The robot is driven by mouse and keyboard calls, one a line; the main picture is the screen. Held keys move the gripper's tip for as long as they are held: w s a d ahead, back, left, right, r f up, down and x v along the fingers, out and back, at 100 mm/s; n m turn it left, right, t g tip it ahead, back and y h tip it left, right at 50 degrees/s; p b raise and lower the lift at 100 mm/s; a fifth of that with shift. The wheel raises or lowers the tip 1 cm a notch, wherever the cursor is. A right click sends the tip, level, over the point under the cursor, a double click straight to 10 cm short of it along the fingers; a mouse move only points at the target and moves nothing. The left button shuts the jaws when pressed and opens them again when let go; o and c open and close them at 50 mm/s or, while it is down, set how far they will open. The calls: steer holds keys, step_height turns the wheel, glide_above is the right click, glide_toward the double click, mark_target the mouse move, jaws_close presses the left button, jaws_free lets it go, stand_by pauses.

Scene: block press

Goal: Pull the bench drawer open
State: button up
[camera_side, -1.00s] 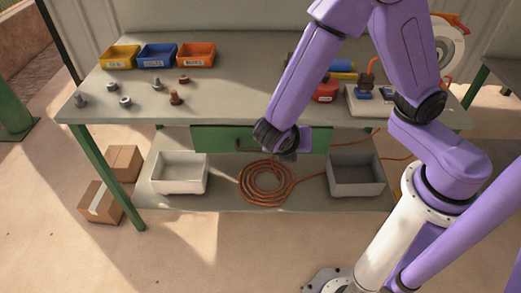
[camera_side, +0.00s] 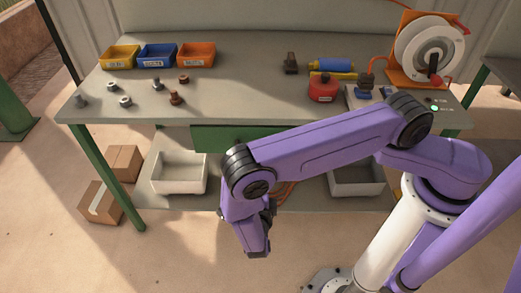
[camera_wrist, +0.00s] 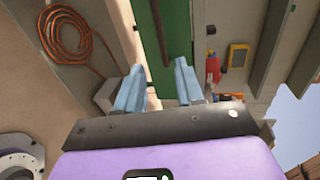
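The bench drawer's green front (camera_side: 210,138) sits under the bench top in the side view, flush as far as I can see. My forearm covers much of it. In the wrist view the green front (camera_wrist: 178,25) lies ahead, with a dark bar handle (camera_wrist: 156,25) along it. My gripper (camera_wrist: 160,66) is open and empty, its two pale blue fingers apart. The handle's near end shows between the fingertips in the picture, but no contact shows and I cannot tell the gap. In the side view my wrist hangs low in front of the bench, and the fingers are hidden.
The bench top (camera_side: 245,75) holds yellow, blue and orange bins (camera_side: 157,55), several bolts and nuts, a red round object (camera_side: 323,88) and a reel (camera_side: 430,48). An orange coil (camera_wrist: 65,33) lies there too.

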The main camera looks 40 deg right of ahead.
steer(key=x, duration=1.7)
steer(key=shift+w+d, duration=0.15)
steer(key=shift+d, duration=0.05)
jaws_close()
